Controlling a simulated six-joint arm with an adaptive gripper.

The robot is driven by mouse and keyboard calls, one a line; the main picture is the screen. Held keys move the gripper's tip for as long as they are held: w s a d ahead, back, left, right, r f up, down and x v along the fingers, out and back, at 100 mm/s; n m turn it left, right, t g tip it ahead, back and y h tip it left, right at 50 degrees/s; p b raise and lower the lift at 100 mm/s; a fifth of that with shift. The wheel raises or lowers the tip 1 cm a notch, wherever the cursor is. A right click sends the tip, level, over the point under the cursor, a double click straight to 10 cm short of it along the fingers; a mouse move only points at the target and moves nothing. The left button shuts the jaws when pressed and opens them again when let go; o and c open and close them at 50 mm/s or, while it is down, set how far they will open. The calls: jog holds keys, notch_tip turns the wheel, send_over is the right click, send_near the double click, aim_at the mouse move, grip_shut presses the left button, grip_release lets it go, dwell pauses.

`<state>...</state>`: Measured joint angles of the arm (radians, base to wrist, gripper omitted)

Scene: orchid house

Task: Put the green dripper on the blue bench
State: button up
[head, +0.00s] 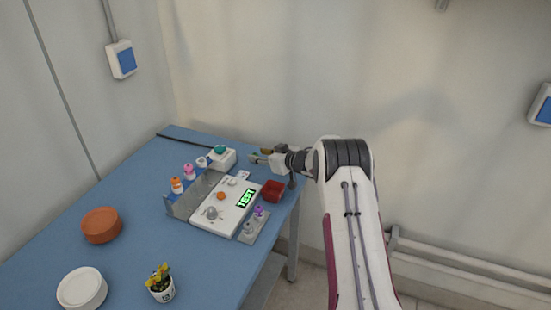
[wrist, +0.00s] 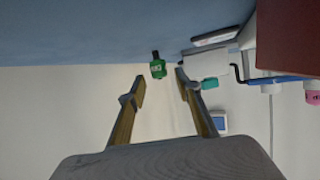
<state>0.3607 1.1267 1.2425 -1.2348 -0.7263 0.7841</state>
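The green dripper (wrist: 158,68) shows in the wrist view as a small green body with a dark stem pointing at the bench. It lies just beyond the fingertips and between them in the picture, with no visible contact. Whether its stem touches the bench is unclear. I cannot make it out in the head view. My gripper (wrist: 160,76) is open and empty. In the head view my gripper (head: 257,157) is low over the far right part of the blue bench (head: 140,190). The blue bench also fills the top of the wrist view (wrist: 80,30).
A white box with a teal knob (head: 220,149) stands left of my gripper. A red bin (head: 272,191) is close below it. A white panel (head: 204,218) with a TEST display and several small bottles are nearby. A terracotta dish (head: 101,225) stands left, with bare bench around it.

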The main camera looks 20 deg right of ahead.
jog(key=shift+v, duration=4.35)
jog(key=shift+d+r, duration=0.1)
jog(key=shift+r, duration=0.3)
notch_tip(320, 180, up, 15)
jog(key=s+m+h, duration=0.2)
jog(key=s+h, duration=0.1)
jog(key=h, duration=0.2)
jog(key=s+a+r+m+g+h, duration=0.1)
jog(key=s+a+r+m+h, duration=0.15)
jog(key=s+r, duration=0.75)
jog(key=s+a+f+g, duration=0.1)
jog(key=s+a, duration=0.3)
jog(key=s, duration=0.9)
jog(key=s+a+f+g+y, duration=0.1)
jog(key=s+a, duration=0.4)
jog(key=s, duration=0.8)
jog(key=s+a+f+g+y, duration=0.1)
jog(key=s+a+f+g, duration=0.2)
jog(key=s, duration=1)
jog(key=shift+s+a+f+g, duration=0.2)
jog(key=shift+a+g, duration=0.2)
jog(key=shift+a, duration=0.5)
